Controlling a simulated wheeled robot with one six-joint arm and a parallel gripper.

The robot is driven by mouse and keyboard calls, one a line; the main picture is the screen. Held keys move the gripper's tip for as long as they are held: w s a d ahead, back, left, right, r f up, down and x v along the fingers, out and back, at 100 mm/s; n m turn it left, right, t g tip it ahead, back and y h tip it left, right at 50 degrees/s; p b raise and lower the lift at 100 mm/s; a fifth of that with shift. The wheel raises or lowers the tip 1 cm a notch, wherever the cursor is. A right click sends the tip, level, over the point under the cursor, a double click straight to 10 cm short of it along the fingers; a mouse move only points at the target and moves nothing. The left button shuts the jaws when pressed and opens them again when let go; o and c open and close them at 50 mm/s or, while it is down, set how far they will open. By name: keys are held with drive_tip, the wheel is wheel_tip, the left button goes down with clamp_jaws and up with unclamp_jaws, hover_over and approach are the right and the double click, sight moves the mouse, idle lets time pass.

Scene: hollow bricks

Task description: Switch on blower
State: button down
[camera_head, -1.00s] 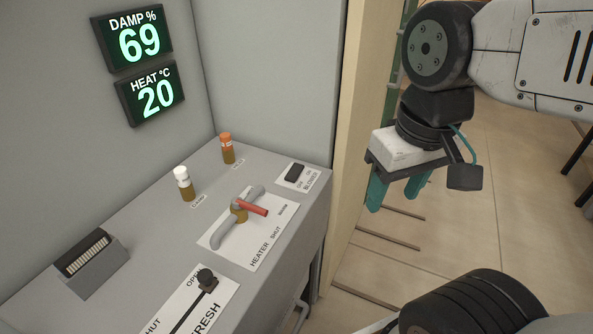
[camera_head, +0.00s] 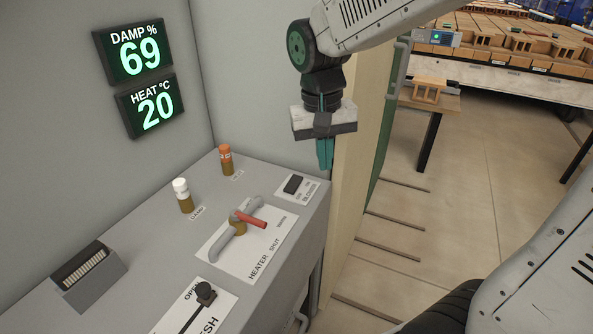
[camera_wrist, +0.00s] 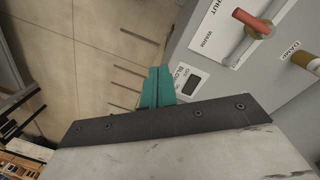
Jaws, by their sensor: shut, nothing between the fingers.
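The blower switch (camera_head: 293,184) is a small black rocker on a white plate at the far right corner of the grey console (camera_head: 150,250). It also shows in the wrist view (camera_wrist: 190,83), just right of the fingers. My gripper (camera_head: 325,166) has teal fingers, shut together and empty, pointing down. In the head view it hangs above and to the right of the switch, near the console's right edge. In the wrist view the fingertips (camera_wrist: 158,72) appear beside the blower plate, apparently apart from it. Which way the rocker is tipped cannot be told.
A red-tipped heater lever (camera_head: 250,218) and a black fresh-air slider knob (camera_head: 205,292) are on the console. White-capped (camera_head: 182,195) and orange-capped (camera_head: 226,159) lamps stand behind. Displays read damp 69 (camera_head: 133,52) and heat 20 (camera_head: 150,105). A wooden post (camera_head: 352,170) stands close right.

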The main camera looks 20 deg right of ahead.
sight(297, 178)
drive_tip(key=w+a+m+t, duration=0.1)
drive_tip(key=w+m+t, duration=0.1)
drive_tip(key=w+m, duration=0.5)
drive_tip(key=w, duration=0.6)
drive_tip(key=shift+w+a, duration=0.2)
drive_tip(key=shift+a, duration=0.2)
drive_tip(key=f, duration=0.4)
drive_tip(key=w+d+f, duration=0.1)
drive_tip(key=f, duration=0.9)
drive_tip(key=shift+w+d, duration=0.25)
drive_tip(key=shift+d, duration=0.15)
